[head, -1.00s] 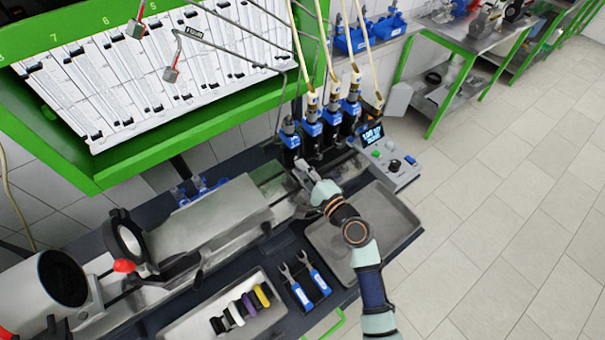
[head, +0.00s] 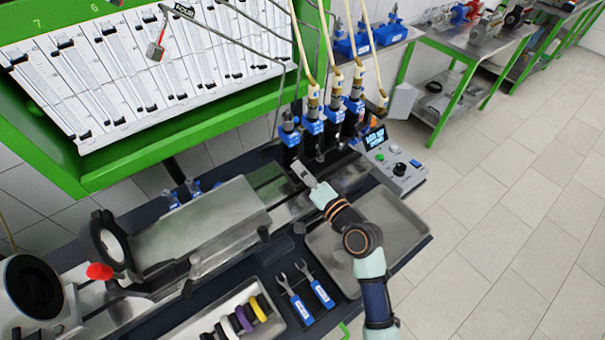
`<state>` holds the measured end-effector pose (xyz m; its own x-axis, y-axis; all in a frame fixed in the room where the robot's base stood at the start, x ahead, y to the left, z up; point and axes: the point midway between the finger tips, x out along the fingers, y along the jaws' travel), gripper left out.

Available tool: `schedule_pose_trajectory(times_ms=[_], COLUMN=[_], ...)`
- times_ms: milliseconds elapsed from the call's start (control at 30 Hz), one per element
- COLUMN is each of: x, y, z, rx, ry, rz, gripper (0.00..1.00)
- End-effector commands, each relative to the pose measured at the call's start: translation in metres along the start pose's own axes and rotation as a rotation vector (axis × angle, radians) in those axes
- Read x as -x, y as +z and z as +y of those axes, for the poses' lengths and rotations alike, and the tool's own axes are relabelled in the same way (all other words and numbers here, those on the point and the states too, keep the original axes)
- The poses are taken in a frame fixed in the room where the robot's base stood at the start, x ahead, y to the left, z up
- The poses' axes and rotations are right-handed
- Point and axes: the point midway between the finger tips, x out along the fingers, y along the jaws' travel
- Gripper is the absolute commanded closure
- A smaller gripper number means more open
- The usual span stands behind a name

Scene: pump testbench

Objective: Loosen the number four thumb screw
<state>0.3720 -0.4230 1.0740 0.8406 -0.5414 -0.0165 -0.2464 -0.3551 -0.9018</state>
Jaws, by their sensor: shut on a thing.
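My gripper (head: 301,170) reaches from the lower right to the rail in front of the row of blue-topped black units. Its jaws are together on a small part low in front of the leftmost units, where the thumb screw sits. The thumb screw itself is hidden by the fingers and too small to make out. The leftmost blue-topped unit (head: 290,136) stands upright just behind the gripper, and the second unit (head: 312,128) stands to its right.
A control box (head: 395,165) with a lit screen is right of the units. A grey tray (head: 400,235) lies under my arm. Blue-handled wrenches (head: 297,304) and a parts tray (head: 190,335) are in front. Hoses and metal tubes rise behind the gripper.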

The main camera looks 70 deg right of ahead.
Motion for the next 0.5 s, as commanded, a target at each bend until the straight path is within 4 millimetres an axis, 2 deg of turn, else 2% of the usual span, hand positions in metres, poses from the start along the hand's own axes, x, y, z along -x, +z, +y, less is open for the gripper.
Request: schedule_pose_trajectory(times_ms=[500], x=[0.0], y=[0.0], z=[-0.0003], rx=[0.039], ry=[0.0], rz=[0.001], gripper=[1.0])
